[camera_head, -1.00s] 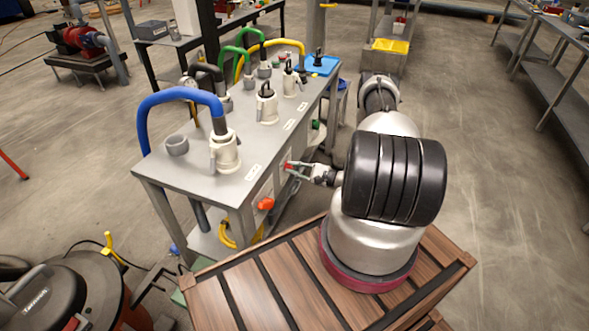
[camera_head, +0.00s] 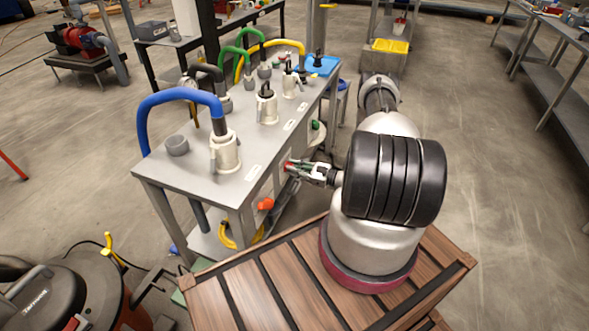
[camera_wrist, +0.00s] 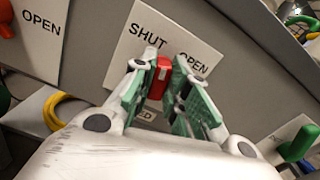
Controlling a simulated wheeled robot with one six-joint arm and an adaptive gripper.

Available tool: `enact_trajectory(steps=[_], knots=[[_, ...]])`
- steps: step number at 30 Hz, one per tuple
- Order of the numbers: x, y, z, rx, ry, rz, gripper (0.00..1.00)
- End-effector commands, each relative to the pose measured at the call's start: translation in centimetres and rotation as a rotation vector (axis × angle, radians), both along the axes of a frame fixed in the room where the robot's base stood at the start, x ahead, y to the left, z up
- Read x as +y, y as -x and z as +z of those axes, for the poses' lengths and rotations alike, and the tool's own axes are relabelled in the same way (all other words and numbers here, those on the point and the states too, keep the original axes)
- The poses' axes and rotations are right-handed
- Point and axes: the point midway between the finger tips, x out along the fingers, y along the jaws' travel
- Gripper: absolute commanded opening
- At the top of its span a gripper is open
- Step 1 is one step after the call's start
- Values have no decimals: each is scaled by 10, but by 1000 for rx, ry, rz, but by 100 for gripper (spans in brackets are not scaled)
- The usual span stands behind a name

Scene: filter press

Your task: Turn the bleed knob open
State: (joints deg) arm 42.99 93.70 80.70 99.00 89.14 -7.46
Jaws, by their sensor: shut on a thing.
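The bleed knob (camera_wrist: 160,80) is red with a white mark near its top. It sits on the bench's front panel against a white label (camera_wrist: 150,35) reading SHUT at left and OPEN at right; another word below is partly hidden. My gripper (camera_wrist: 159,92) has its green-padded fingers shut on the knob, one on each side. In the head view my gripper (camera_head: 300,169) reaches the panel from the right, with the knob (camera_head: 288,167) showing small and red at its tips.
An orange-red knob (camera_head: 265,203) sits nearer on the same panel, and a green knob (camera_wrist: 298,145) lies to the right in the wrist view. White fittings and coloured hoses stand on the grey bench top (camera_head: 190,185). The floor right of my arm is open.

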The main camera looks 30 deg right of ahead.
Motion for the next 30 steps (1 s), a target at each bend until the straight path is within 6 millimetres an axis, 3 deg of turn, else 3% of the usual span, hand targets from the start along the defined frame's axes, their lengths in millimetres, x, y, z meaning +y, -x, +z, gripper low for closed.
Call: enact_trajectory(steps=[30], knots=[[-4,-2,-2,549,-701,-1,0]])
